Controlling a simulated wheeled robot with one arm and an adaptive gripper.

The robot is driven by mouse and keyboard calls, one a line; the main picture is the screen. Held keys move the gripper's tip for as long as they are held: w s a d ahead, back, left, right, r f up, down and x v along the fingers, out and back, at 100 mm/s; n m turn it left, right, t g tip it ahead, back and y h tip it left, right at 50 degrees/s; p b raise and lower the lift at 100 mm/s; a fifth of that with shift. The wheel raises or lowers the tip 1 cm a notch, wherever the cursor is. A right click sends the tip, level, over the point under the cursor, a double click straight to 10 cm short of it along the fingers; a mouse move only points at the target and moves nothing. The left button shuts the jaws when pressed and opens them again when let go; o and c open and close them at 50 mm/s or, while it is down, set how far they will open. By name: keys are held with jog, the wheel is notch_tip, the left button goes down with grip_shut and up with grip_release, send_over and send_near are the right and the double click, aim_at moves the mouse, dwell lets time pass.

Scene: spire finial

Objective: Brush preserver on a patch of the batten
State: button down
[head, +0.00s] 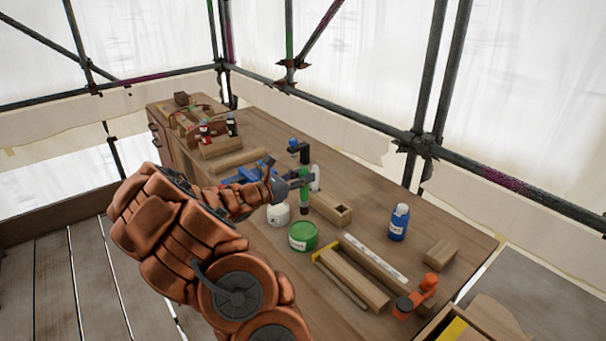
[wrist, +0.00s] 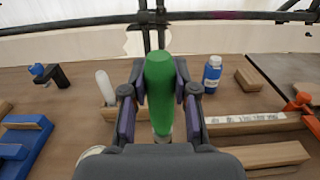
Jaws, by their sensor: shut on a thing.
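My gripper (head: 300,186) is shut on a green-handled tool (wrist: 160,80), which looks like a brush. It stands roughly upright between the fingers, with a pale metal-like part (wrist: 161,133) below the green. Its lower end is hidden by my gripper in the wrist view. A green tin (head: 302,237) and a white tin (head: 278,215) stand on the bench below my gripper. To their right lie two long wooden pieces, one with a yellow end (head: 352,284) and one bearing a white printed strip (head: 375,257). I cannot tell which is the batten.
A blue bottle (head: 398,222), a wooden block (head: 440,255) and an orange clamp (head: 418,297) stand at the right. Blue tools (wrist: 22,140) lie left. Scaffold poles (head: 430,90) stand behind the bench.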

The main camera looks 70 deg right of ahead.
aim_at(303, 200)
jog(key=shift+f+b, duration=1.65)
jog(key=shift+f, duration=1.3)
jog(key=shift+f+b, duration=0.4)
jog(key=shift+f, duration=0.3)
jog(key=shift+r+p, duration=2)
jog(key=shift+r, duration=1.6)
